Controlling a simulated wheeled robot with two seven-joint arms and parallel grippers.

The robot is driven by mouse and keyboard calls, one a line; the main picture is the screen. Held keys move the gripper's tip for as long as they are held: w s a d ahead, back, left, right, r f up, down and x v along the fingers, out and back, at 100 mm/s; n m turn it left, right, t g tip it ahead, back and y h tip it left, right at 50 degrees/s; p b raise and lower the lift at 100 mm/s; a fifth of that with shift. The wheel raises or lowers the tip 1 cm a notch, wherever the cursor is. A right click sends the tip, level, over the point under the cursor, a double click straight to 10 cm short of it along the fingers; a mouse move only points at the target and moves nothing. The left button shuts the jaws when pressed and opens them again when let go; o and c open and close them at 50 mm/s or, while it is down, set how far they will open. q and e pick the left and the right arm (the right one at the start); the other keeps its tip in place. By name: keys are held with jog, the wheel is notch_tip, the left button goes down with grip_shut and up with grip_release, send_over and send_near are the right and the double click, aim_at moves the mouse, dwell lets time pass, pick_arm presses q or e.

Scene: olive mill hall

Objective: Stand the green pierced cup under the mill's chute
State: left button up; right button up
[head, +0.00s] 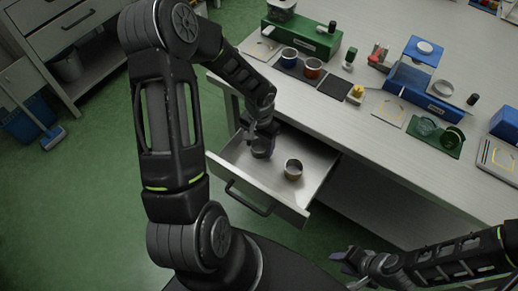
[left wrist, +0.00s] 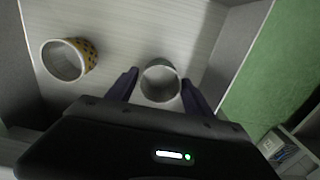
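My left gripper (head: 262,128) reaches down into an open drawer (head: 228,172). That cup also shows below the gripper in the head view (head: 262,149). A yellow cup with dark spots (left wrist: 68,60) stands to its left in the wrist view. A green machine (head: 302,38), possibly the mill, stands at the back. My right gripper (head: 350,262) is low, away from the table.
The drawer hangs out from under the table (head: 460,180).

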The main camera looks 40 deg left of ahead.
pick_arm(q)
jog(key=c, duration=0.7)
jog(key=shift+r, duration=0.15)
notch_tip(320, 180, up, 6)
jog(key=p, duration=0.4)
jog(key=shift+r, duration=0.2)
dwell(0.3)
